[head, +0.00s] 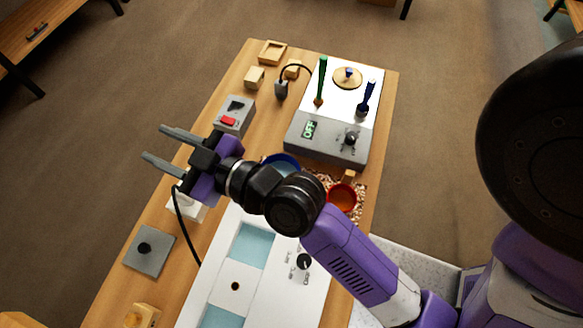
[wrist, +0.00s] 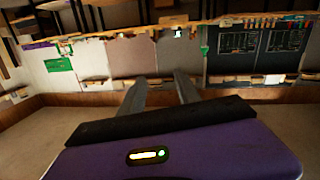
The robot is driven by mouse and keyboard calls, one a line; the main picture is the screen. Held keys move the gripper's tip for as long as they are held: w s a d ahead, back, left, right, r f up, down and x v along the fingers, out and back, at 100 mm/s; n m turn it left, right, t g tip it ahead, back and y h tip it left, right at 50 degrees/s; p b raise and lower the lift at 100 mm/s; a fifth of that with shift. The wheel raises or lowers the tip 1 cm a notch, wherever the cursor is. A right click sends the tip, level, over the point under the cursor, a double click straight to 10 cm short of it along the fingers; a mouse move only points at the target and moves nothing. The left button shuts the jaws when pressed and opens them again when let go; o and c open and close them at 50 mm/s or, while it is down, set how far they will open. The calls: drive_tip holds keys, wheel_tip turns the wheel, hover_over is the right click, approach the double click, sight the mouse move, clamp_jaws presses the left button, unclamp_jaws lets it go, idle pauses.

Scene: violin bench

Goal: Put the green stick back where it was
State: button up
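A green stick (head: 322,78) stands upright at the far end of the bench, on the white plate behind the grey control box. Its lower tip is orange-brown and seems to rest on or in the plate; I cannot tell which. My gripper (head: 163,147) is far to its left, raised over the bench's left edge and pointing left. Its two grey fingers are apart with nothing between them. In the wrist view the fingers (wrist: 160,88) are also apart and empty, facing the room's far wall. The stick does not show in the wrist view.
The grey box (head: 325,138) shows "OFF" beside a knob. A blue tool (head: 367,98) stands to the right of the stick. A red bowl (head: 342,197), a blue bowl (head: 283,163) and a white unit (head: 265,275) lie nearer. A red-switched box (head: 234,116) sits near my gripper.

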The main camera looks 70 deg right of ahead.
drive_tip(key=s+f+m, duration=0.1)
drive_tip(key=s+f, duration=0.1)
drive_tip(key=s, duration=0.3)
drive_tip(key=s+f+g, duration=0.1)
drive_tip(key=s+f, duration=0.1)
drive_tip(key=s, duration=0.3)
drive_tip(key=s+a+f+m+h, duration=0.1)
drive_tip(key=s+f, duration=0.2)
drive_tip(key=s, duration=0.2)
drive_tip(key=shift+s+m+g, duration=0.1)
drive_tip(key=shift+m+g, duration=0.2)
drive_tip(key=shift+g, duration=0.1)
drive_tip(key=s+d+n+y, duration=0.1)
drive_tip(key=s+d, duration=0.1)
drive_tip(key=s, duration=0.9)
drive_tip(key=shift+s+d+r+g+y, duration=0.25)
drive_tip(key=shift+s+r+g+y, duration=0.05)
drive_tip(key=shift+s+r, duration=0.1)
drive_tip(key=shift+s, duration=0.1)
